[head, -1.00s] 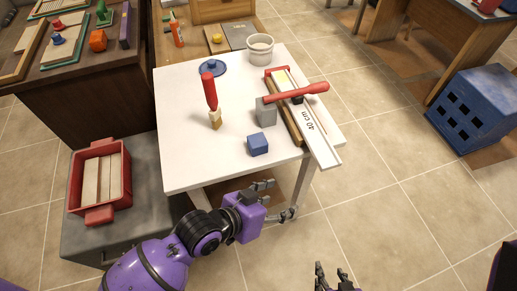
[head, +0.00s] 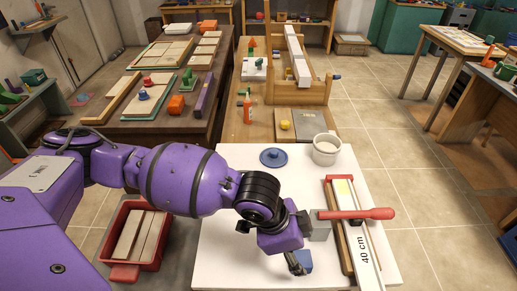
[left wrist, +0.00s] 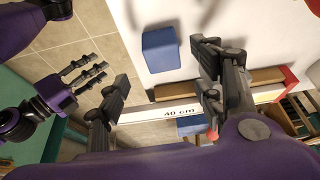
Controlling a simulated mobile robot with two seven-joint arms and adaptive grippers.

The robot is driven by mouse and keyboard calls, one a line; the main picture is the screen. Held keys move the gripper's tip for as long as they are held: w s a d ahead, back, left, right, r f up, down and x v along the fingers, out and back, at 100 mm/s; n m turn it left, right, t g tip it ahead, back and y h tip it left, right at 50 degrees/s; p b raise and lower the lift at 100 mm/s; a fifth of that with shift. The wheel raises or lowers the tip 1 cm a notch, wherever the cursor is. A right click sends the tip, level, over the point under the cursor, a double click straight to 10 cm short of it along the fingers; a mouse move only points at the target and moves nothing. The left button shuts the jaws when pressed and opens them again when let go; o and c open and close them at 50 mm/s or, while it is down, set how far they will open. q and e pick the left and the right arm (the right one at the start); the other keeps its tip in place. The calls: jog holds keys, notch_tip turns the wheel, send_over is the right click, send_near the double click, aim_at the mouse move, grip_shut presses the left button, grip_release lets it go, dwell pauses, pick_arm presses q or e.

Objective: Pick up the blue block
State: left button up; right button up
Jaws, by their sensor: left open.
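The blue block (head: 304,259) sits on the white table (head: 225,268) near its front edge, partly hidden by my left gripper (head: 294,264) in the head view. My left gripper is above and beside the block, with its fingers apart and empty. In the left wrist view the blue block (left wrist: 160,48) lies beyond the gap between the open left fingers (left wrist: 165,92), not touching them. My right gripper (left wrist: 85,75) shows at the left of the left wrist view, over the floor, with fingers spread; it is outside the head view.
A grey block (head: 320,229) stands close behind the blue block, with a red-handled tool (head: 357,214) by it. The 40 cm ruler (head: 363,250) lies to the right. A blue lid (head: 273,157) and a white pot (head: 326,149) are at the back.

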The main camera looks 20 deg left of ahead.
aim_at(302, 257)
pick_arm(q)
jog(key=x, duration=0.5)
jog(key=shift+w+a+f, duration=0.1)
jog(key=shift+w+a, duration=0.1)
jog(key=shift+w, duration=0.05)
jog(key=shift+d+f, duration=0.3)
jog(key=shift+f, duration=0.25)
jog(key=shift+w, duration=0.15)
jog(key=c, duration=1.3)
